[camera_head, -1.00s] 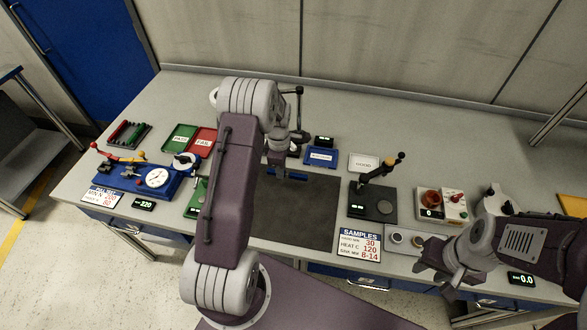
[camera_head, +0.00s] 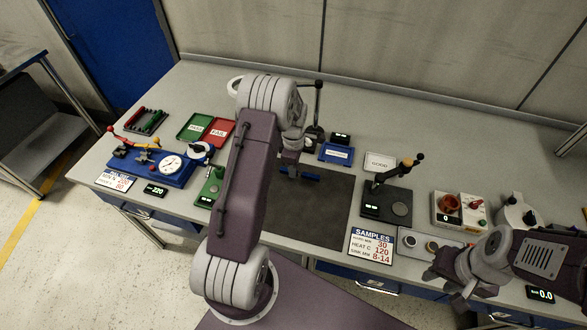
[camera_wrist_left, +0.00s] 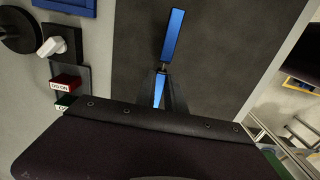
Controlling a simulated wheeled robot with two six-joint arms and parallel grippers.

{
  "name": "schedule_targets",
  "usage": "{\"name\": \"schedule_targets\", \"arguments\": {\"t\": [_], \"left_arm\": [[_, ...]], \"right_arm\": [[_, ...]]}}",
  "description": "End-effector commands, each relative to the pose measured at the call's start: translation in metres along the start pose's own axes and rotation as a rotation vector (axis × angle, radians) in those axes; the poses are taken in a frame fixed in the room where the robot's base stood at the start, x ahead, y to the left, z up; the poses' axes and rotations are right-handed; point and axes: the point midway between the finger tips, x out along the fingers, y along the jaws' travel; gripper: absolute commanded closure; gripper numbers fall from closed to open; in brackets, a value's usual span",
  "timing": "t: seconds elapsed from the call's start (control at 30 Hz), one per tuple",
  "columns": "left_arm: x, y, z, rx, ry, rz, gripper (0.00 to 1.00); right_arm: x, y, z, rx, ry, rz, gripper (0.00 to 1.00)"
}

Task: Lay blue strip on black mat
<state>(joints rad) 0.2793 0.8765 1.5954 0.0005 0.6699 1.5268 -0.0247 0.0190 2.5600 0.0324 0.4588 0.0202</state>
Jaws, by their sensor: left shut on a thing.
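The blue strip (camera_head: 298,174) is over the far part of the black mat (camera_head: 310,215). My left gripper (camera_head: 290,170) is shut on it, with the arm coming over from the left. In the left wrist view, the strip (camera_wrist_left: 172,38) extends on both sides of the fingertips (camera_wrist_left: 161,72), lengthwise over the mat (camera_wrist_left: 215,60). I cannot tell whether the strip touches the mat. The left arm hides the mat's left part in the head view. My right gripper (camera_head: 452,274) is at the bench's front right, away from the strip; its jaw opening is unclear.
A lever press (camera_head: 392,190) stands right of the mat. A blue tray (camera_head: 336,154) lies behind it, with green (camera_head: 194,127) and red (camera_head: 219,131) trays to the left. A blue gauge fixture (camera_head: 150,166) stands farther left.

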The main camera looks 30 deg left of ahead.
Motion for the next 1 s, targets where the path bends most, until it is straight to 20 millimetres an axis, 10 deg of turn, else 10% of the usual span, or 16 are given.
{"name": "schedule_targets", "arguments": {"t": [1.0], "left_arm": [[0.013, 0.0, 0.001, 0.0, 0.0, 0.0, 1.0]], "right_arm": [[0.005, 0.0, 0.001, 0.0, 0.0, 0.0, 0.64]]}}
